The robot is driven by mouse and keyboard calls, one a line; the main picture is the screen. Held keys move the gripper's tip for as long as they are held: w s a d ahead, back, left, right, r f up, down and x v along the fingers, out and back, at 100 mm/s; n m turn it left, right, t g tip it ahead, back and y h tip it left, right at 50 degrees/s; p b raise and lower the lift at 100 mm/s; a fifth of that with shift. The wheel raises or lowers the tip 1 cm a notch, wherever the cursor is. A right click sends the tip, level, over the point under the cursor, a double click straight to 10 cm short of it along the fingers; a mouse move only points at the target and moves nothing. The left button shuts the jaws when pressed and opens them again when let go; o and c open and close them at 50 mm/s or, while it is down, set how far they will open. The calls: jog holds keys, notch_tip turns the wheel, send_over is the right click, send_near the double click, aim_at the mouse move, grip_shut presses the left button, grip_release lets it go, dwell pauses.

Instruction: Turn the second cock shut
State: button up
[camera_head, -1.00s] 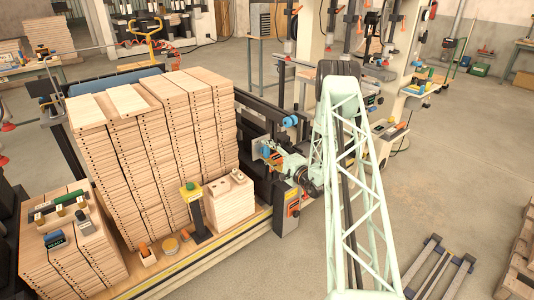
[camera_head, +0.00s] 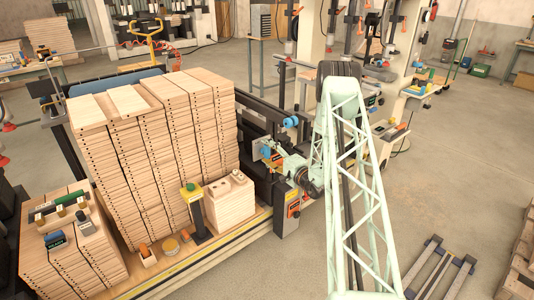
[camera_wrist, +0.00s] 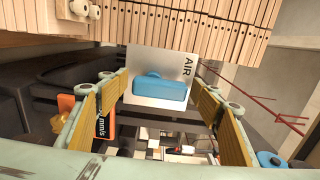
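In the wrist view a blue cock handle (camera_wrist: 160,88) lies crosswise in the picture on a pale plate (camera_wrist: 178,62) lettered "AIR". My gripper (camera_wrist: 160,78) is open, its yellow-padded fingers on either side of the handle with gaps at both ends. Another blue part (camera_wrist: 272,160) shows at the lower right. In the head view my gripper (camera_head: 274,157) is at the machine side, right of the wood stacks, close to the blue handle (camera_head: 266,150). Another blue part (camera_head: 290,122) sits on the rail behind it.
Tall stacks of drilled boards (camera_head: 150,150) stand left of my gripper; their edges (camera_wrist: 180,35) fill the top of the wrist view. A grey post box with an orange face (camera_head: 293,210) stands just below the wrist.

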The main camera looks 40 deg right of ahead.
jog(key=shift+s, duration=0.1)
jog(key=s, duration=1.1)
jog(key=shift+s, duration=0.4)
jog(key=shift+a, duration=0.1)
dwell(0.5)
